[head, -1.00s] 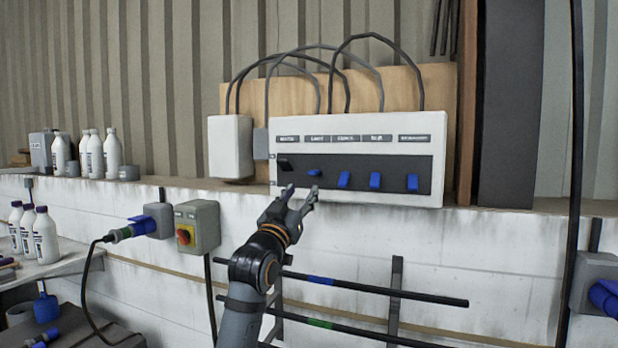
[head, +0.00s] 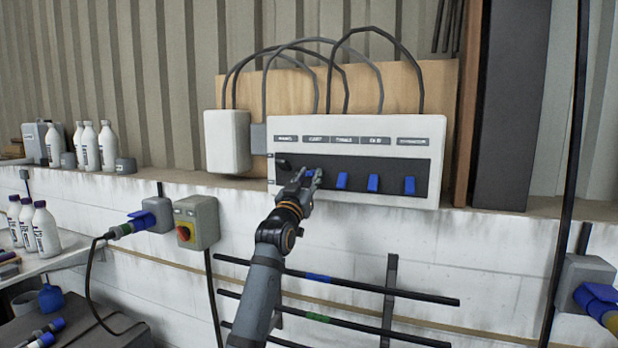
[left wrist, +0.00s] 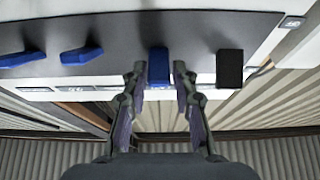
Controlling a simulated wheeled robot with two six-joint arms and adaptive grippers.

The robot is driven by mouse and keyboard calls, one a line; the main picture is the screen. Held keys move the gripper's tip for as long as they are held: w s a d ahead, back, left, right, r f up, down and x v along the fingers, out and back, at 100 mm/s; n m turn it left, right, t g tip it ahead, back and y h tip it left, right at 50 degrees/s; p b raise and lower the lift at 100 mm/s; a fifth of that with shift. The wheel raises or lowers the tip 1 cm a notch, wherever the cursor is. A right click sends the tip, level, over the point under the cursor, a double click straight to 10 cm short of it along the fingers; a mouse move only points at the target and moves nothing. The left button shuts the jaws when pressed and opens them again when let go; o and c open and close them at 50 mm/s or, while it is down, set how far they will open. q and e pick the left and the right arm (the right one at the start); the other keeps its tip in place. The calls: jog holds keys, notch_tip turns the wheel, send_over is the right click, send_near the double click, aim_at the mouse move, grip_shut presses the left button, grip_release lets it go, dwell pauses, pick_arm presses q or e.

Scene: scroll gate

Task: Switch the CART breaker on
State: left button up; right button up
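The breaker panel (head: 355,135) is a white box with a black strip, one black switch (head: 283,165) at the left and several blue switches. Its labels are blurred; the second from the left seems to be CART. The blue switch under that label (head: 309,173) is partly hidden by my left gripper (head: 307,176). In the left wrist view this switch (left wrist: 158,66) stands between the two open fingertips of my left gripper (left wrist: 159,78), with a small gap on each side. The black switch (left wrist: 229,68) is to its right there. My right gripper is not in view.
The other blue switches (head: 342,181) stand to the right of my gripper. A grey box with a red-and-yellow knob (head: 185,233) and a plugged-in cable (head: 128,227) are at the left. Dark bars (head: 400,293) run below the panel. White bottles (head: 107,147) stand far left.

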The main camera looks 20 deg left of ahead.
pick_arm(q)
jog(key=shift+d, duration=0.1)
grip_shut()
jog(key=shift+r, duration=0.15)
jog(key=r+g, duration=0.1)
jog(key=g, duration=0.1)
jog(key=shift+r+g, duration=0.2)
jog(key=shift+g, duration=0.2)
jog(key=shift+w+r+g, duration=0.15)
jog(key=shift+r+g, duration=0.3)
jog(key=shift+g, duration=0.55)
jog(key=shift+w+r+g, duration=0.15)
jog(key=shift+r+g, duration=0.25)
jog(key=shift+g, duration=0.6)
jog(key=shift+r, duration=0.1)
jog(key=o, duration=0.5)
grip_release()
jog(key=v, duration=1.2)
jog(key=shift+d, duration=0.1)
